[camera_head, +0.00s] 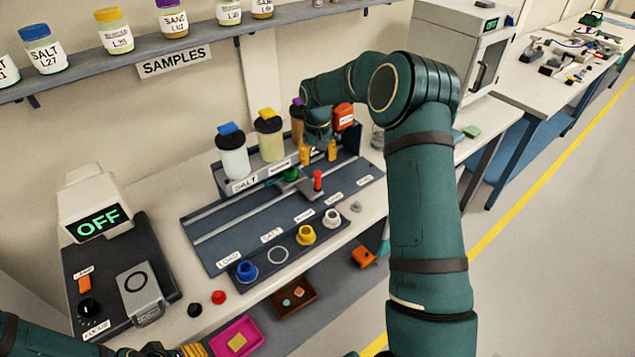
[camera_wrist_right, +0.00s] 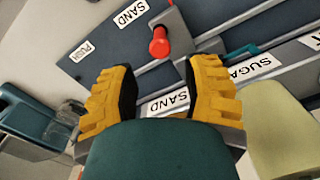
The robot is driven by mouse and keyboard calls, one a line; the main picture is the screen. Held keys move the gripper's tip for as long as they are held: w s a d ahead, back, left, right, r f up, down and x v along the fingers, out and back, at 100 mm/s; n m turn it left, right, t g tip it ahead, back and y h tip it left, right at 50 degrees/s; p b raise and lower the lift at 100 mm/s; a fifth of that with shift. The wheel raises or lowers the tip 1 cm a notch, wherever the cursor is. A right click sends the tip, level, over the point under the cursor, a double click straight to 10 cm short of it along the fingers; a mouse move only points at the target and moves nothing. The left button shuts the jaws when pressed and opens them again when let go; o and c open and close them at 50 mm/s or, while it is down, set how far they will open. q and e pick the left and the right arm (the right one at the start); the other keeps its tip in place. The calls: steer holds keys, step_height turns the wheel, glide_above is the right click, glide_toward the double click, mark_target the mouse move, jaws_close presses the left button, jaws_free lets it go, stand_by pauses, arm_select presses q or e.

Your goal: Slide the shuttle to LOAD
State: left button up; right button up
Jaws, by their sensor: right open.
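The shuttle (camera_head: 311,192) is a grey carriage with an upright red knob (camera_head: 317,179) on the dark railed track (camera_head: 215,225). It stands near the front SAND label (camera_head: 335,197), well right of the LOAD label (camera_head: 228,259) at the track's left end. My right gripper (camera_head: 318,153) is open and empty, its yellow fingers behind and above the knob. In the right wrist view the knob (camera_wrist_right: 159,42) lies just beyond the gap between the open fingers (camera_wrist_right: 160,90), apart from them. My left gripper (camera_head: 175,351) shows only partly at the bottom edge; its opening is unclear.
Hoppers, one white (camera_head: 233,155) and one cream (camera_head: 269,140), stand behind the track. A green part (camera_head: 290,174) sits beside the shuttle. A device reading OFF (camera_head: 99,224) stands left.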

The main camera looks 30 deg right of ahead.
mark_target(318, 174)
step_height(318, 174, down, 10)
steer(key=shift+r, duration=0.2)
jaws_close()
